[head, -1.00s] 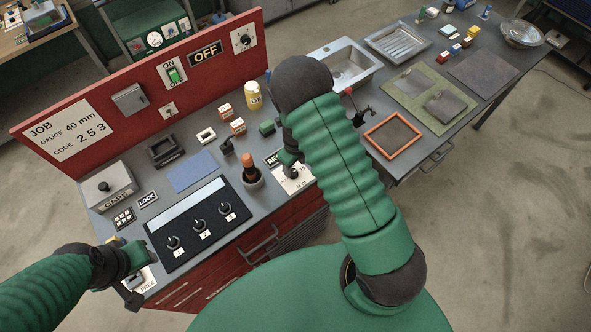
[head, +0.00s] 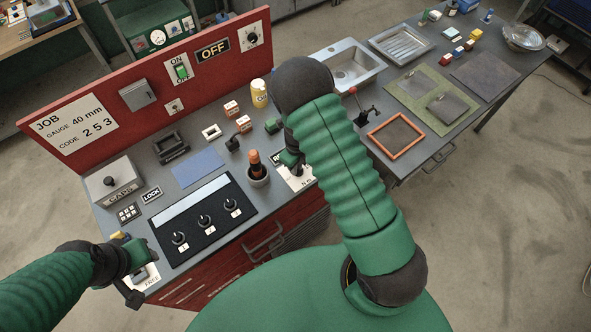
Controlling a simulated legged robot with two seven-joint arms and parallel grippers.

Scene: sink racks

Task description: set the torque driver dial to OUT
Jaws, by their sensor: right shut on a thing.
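A white plate (head: 304,184) marked "N m" lies on the bench by the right arm, and a small dark sign beside it is mostly covered. My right gripper (head: 294,167) points down over this plate and is shut on the torque driver dial. The dial is hidden by the gripper, so its setting cannot be read. An orange-handled driver (head: 254,160) stands in a dark cup (head: 258,178) just left of the gripper. My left gripper (head: 134,287) is low at the bench's left front corner, near a white card (head: 149,278) marked "FREE". Its jaws are not clear.
A black panel (head: 182,246) with several knobs lies in front. A red back board (head: 112,81) bears switches and signs. A yellow jar (head: 259,94), small blocks and a red-handled clamp (head: 367,114) stand near the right arm. An orange frame (head: 371,143) lies to the right.

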